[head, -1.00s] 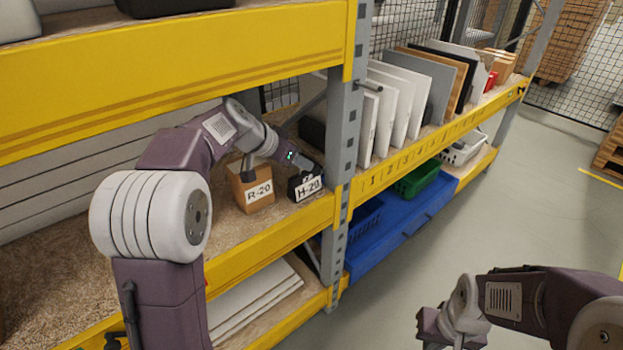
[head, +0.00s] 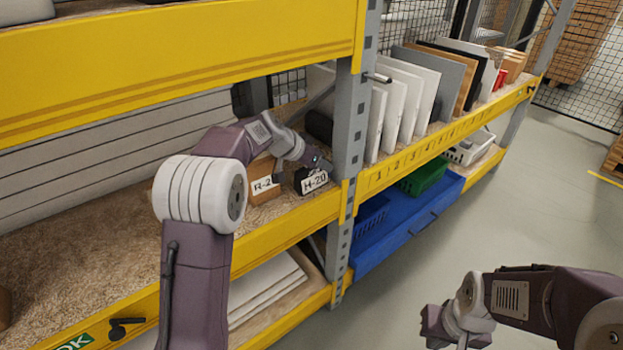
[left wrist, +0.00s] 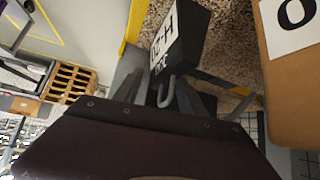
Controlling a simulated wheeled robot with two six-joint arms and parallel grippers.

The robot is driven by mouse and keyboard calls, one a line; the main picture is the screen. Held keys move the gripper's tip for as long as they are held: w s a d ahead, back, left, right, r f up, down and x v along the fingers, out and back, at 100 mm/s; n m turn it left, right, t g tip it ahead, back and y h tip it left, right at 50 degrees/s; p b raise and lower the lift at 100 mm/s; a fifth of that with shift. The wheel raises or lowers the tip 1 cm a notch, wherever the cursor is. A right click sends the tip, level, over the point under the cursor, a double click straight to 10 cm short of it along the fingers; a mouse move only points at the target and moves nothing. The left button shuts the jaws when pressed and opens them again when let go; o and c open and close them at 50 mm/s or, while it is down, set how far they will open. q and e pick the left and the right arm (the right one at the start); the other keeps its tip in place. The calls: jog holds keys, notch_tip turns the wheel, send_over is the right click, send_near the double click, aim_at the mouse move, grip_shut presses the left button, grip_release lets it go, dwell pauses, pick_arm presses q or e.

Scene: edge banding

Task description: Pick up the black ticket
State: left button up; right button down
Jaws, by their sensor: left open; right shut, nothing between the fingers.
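The black ticket (head: 310,181) is a small dark block with a white H-20 label. It sits on the shelf board near the grey upright. In the left wrist view the black ticket (left wrist: 186,37) lies just beyond the finger ends, with a grey hook at its near end. My left gripper (left wrist: 172,92) is open, with its fingers either side of the hook; I cannot tell whether they touch it. In the head view my left gripper (head: 318,163) is just above the ticket, partly hidden. My right gripper (head: 436,328) is shut and empty, away from the shelves.
A brown box (head: 264,186) with an R-20 label stands close left of the ticket, partly behind my left arm. The grey upright (head: 350,130) is close on the right. A yellow beam (head: 270,233) runs along the shelf front. Upright panels (head: 400,100) fill the right bay.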

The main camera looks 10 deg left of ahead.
aim_at(304, 178)
pick_arm(q)
jog(key=shift+s+r, duration=0.1)
grip_shut()
jog(key=shift+r+p, duration=0.3)
jog(key=shift+r, duration=0.25)
notch_tip(304, 178, up, 3)
jog(key=shift+f+p, duration=0.15)
jog(key=shift+p, duration=0.45)
jog(key=s, duration=0.1)
jog(key=s+a+b, duration=0.1)
jog(key=s, duration=0.1)
jog(key=s+a+b, duration=0.1)
jog(key=shift+s+a+f, duration=0.2)
jog(key=shift+s+f, duration=0.1)
jog(key=shift+s, duration=0.05)
jog(key=s+a+b, duration=0.1)
jog(key=s+a, duration=0.4)
jog(key=s, duration=0.6)
jog(key=shift+s+a+r+b, duration=0.15)
jog(key=shift+s+a+b, duration=0.1)
jog(key=shift+b, duration=0.15)
